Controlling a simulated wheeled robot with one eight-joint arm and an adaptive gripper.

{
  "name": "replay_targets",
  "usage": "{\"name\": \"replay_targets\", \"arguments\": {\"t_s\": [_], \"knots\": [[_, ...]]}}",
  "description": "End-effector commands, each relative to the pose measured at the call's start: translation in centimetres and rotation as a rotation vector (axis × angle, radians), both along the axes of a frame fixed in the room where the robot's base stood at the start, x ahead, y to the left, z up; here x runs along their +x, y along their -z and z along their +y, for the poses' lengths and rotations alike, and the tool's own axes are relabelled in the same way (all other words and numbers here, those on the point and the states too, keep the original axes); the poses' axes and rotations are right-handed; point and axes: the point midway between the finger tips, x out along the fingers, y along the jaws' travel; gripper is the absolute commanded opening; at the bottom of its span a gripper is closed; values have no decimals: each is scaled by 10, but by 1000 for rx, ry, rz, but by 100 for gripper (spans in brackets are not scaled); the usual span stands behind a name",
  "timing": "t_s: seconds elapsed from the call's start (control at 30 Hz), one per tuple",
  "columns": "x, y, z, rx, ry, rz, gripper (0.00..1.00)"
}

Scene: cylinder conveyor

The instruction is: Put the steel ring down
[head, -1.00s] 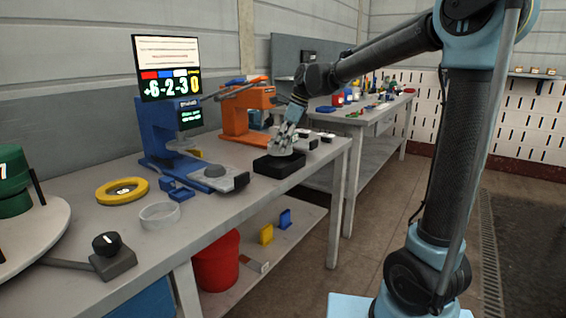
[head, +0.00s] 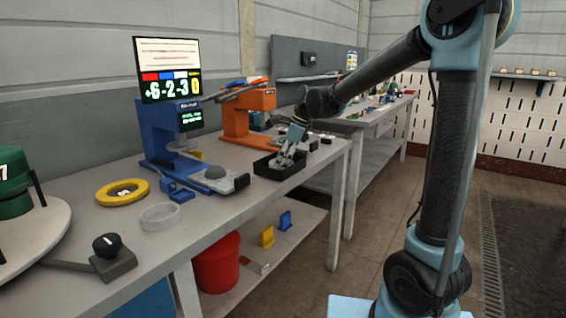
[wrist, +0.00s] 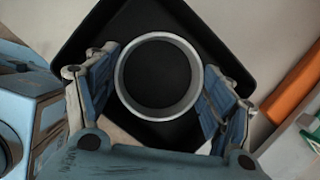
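The steel ring (wrist: 160,77) is a plain grey ring seen from above in the wrist view. The black square tray (wrist: 222,58) lies beneath it, and its dark floor shows through the ring's opening. My gripper (wrist: 160,75) has one finger on each side of the ring, both against its outer wall. In the head view my gripper (head: 284,160) reaches down inside the black tray (head: 274,173) at the bench's right end. The ring is hard to make out there. Whether it touches the tray floor I cannot tell.
A yellow ring (head: 122,191) and a clear dish (head: 160,216) lie further left. A second bench (head: 365,122) stands behind.

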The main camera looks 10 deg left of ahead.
Motion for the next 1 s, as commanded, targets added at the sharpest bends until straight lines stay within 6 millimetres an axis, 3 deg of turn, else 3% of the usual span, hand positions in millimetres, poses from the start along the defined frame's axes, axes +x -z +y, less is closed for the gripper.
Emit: {"name": "replay_targets", "arguments": {"t_s": [0.37, 0.53, 1.0], "knots": [[0, -1, 0, 0, 0, 0, 82], [0, -10, -3, 0, 0, 0, 82], [4, -87, -34, 0, 0, 1, 82]]}}
